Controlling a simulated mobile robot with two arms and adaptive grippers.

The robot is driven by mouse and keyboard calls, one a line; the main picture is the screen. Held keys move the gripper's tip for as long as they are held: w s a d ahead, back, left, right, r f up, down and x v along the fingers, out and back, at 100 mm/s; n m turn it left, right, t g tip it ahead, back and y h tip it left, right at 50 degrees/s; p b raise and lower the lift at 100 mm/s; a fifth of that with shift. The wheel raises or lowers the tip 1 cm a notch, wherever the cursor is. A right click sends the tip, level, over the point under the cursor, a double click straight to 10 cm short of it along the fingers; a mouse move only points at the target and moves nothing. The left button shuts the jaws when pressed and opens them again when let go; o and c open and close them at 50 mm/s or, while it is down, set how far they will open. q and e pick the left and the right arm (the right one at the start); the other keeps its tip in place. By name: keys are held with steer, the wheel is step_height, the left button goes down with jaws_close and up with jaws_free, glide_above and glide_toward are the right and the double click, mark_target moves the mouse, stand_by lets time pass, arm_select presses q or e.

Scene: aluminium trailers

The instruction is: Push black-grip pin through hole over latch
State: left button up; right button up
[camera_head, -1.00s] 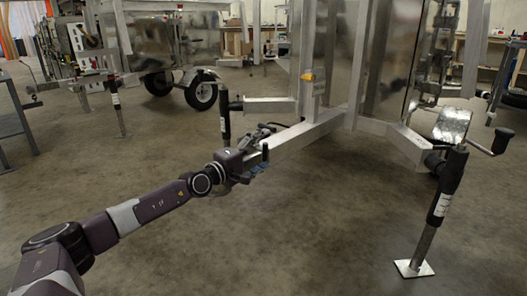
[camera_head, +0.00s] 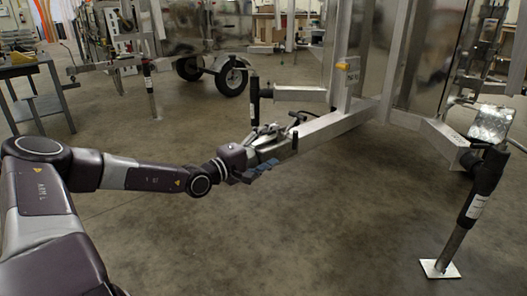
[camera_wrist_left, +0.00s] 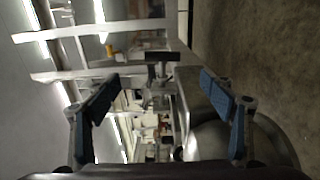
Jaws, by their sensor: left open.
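The black-grip pin (camera_head: 294,139) appears as a short dark upright piece on top of the trailer tongue, near its front end. In the left wrist view a black crossbar grip (camera_wrist_left: 162,56) shows beyond the fingertips, between them. My left gripper (camera_head: 266,150) is at the front end of the tongue, with its blue fingers apart. In the left wrist view the left gripper (camera_wrist_left: 160,100) is open and nothing is clamped between its fingers. The coupler (camera_wrist_left: 215,145) shows at lower right, partly behind a finger. The latch and hole are too small to make out. My right gripper is not in view.
The silver trailer tongue (camera_head: 335,122) runs back to the trailer frame. A jack (camera_head: 480,190) stands at the right on a foot plate. Another trailer with a wheel (camera_head: 232,78) is behind, and a workbench (camera_head: 30,75) at left. The floor in front is clear.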

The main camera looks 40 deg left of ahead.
arm_select(q)
steer(key=shift+s+d, duration=0.1)
steer(key=shift+s, duration=1.65)
